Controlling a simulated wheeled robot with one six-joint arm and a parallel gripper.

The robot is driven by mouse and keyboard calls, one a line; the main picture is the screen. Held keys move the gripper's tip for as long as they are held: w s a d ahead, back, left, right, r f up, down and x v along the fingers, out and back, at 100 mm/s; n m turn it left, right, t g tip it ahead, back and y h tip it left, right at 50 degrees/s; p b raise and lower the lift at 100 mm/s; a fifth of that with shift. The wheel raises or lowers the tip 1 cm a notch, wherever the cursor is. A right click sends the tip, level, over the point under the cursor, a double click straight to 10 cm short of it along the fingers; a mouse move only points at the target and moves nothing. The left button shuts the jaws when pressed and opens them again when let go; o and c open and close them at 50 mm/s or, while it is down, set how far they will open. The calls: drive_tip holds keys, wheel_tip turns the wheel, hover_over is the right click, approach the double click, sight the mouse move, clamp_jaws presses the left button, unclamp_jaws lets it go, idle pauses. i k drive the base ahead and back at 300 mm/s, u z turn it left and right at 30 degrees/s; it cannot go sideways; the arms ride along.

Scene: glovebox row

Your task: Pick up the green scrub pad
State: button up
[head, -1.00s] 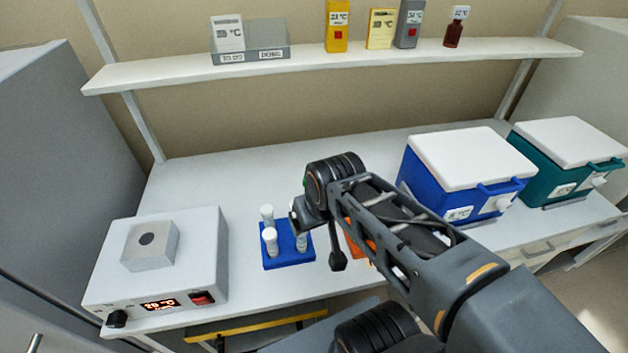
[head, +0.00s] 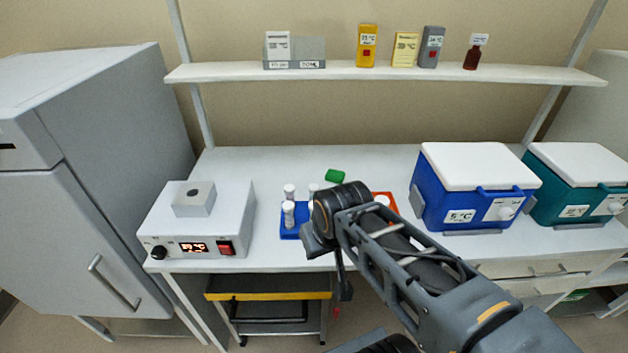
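The green scrub pad (head: 335,176) lies flat on the white bench (head: 262,160), behind my arm's wrist joint. All of it seems to show in the head view. My arm reaches in from the lower right, and its forward end is over the front part of the bench, nearer than the pad. My gripper (head: 343,290) hangs below the wrist near the bench's front edge, mostly hidden or too small to read. I cannot tell whether its fingers are open or shut. Nothing shows between it and the pad as held.
A blue rack (head: 289,234) with white-capped tubes stands left of my wrist. An orange-red tray (head: 388,199) is partly hidden behind my arm. A heater box (head: 205,225) stands left; blue (head: 440,205) and teal (head: 565,197) coolers stand right. A shelf (head: 350,73) runs above. The bench's back left is clear.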

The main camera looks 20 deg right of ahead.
sight(332, 175)
drive_tip(key=u, duration=1.3)
drive_tip(key=k, duration=0.8)
drive_tip(key=z, duration=1.25)
drive_tip(key=i, duration=1)
drive_tip(key=u, duration=0.05)
